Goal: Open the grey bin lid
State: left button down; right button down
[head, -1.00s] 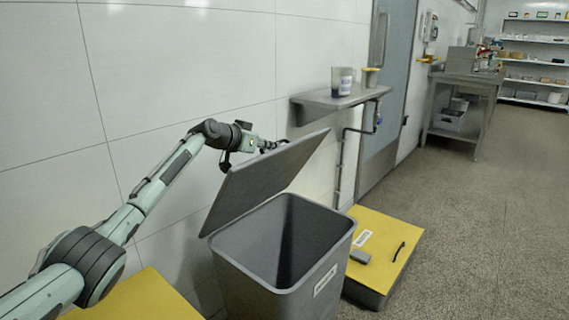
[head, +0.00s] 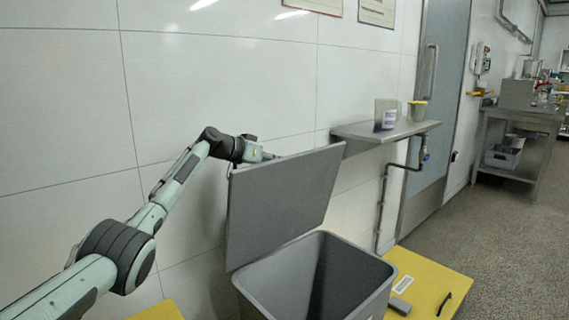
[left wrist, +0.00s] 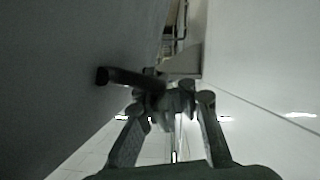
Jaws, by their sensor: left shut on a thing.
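The grey bin (head: 350,290) stands at the lower middle of the head view, and part of its dark inside shows. Its grey lid (head: 285,200) is raised and stands steeply up from the bin's left edge. My left gripper (head: 268,156) is at the lid's top edge, on the wall side, partly hidden behind it. In the left wrist view, my left gripper (left wrist: 168,100) is shut on a dark lid handle (left wrist: 135,79) that sticks out from the lid's face (left wrist: 80,75). My right gripper is not in view.
A white tiled wall (head: 70,130) runs close behind the lid and my arm. A wall shelf (head: 385,130) with two containers is just right of the lid. Yellow-topped boxes (head: 430,285) flank the bin. The floor (head: 500,240) at the right is clear.

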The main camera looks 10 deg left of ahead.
pick_arm(q)
jog(key=shift+a+f, duration=0.1)
jog(key=shift+f, duration=0.4)
jog(key=c, duration=1.9)
grip_release()
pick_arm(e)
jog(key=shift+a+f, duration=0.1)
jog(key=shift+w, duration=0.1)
pick_arm(q)
jog(key=v, duration=1.2)
jog(key=shift+r, duration=0.45)
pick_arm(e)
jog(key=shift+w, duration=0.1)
